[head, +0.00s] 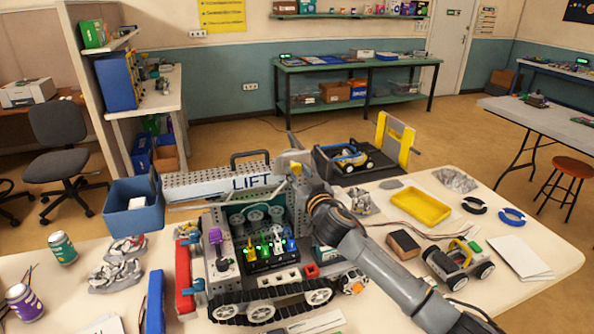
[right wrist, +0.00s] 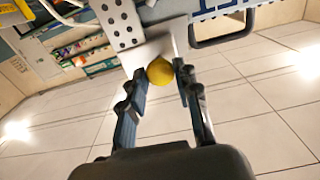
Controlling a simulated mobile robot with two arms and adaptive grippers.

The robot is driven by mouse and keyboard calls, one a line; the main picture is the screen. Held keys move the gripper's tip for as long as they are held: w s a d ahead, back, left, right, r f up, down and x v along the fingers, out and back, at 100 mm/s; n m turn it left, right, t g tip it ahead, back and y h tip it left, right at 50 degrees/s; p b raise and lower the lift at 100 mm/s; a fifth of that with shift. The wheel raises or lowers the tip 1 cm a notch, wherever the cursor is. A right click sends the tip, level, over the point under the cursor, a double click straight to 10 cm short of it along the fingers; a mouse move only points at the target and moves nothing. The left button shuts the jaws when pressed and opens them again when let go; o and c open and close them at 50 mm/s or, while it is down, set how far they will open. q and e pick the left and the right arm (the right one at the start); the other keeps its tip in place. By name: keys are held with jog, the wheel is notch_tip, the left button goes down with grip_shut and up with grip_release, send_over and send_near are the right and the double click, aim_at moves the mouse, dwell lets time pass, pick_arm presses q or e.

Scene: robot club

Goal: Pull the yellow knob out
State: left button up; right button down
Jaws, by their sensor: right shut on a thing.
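The yellow knob (right wrist: 160,71) is a small round ball in the right wrist view, at the end of a grey metal piece. It sits between the two fingertips of my right gripper (right wrist: 162,80), which is shut on it. In the head view my right gripper (head: 298,172) is at the right end of the grey perforated beam marked LIFT (head: 215,183), above the tracked robot model (head: 270,280). The fingers partly hide the knob there. My left gripper is not in view.
A blue bin (head: 133,222) stands left of the beam. A yellow tray (head: 420,206), a small wheeled car (head: 458,262) and several loose parts lie on the table to the right. Colored levers (head: 265,248) stand on the model below the beam.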

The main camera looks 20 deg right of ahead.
jog(key=shift+s, duration=0.4)
jog(key=shift+f, duration=0.1)
jog(key=c, duration=1)
grip_release()
jog(key=shift+s, duration=0.15)
jog(key=s, duration=1.2)
jog(key=shift+d, duration=0.25)
